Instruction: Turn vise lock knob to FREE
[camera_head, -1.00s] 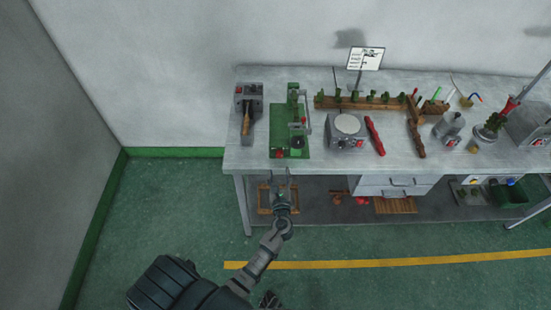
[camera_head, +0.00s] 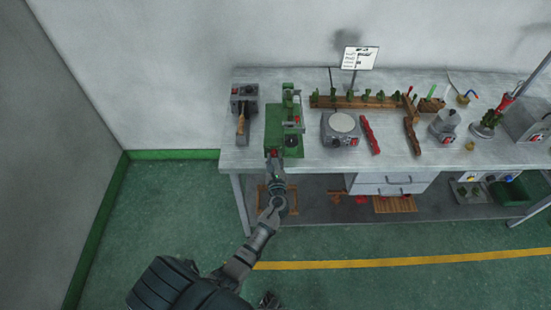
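A green vise-like fixture (camera_head: 274,127) stands near the left end of the workbench, with a green upright part and a grey bar on its right side. A small red knob (camera_head: 274,153) is at its front edge, near the bench's front. Whether this is the lock knob, and any marking on it, is too small to tell. My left gripper (camera_head: 277,167) comes up from below, with its fingertips at or just in front of the red knob. Contact and finger opening are not clear. My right gripper is not in view.
The grey bench (camera_head: 235,150) holds a grey device with a wooden handle (camera_head: 242,123) left of the fixture. A round-topped scale (camera_head: 342,125) and a red bar (camera_head: 370,135) stand to its right. Drawers (camera_head: 390,185) hang below. The floor in front is clear.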

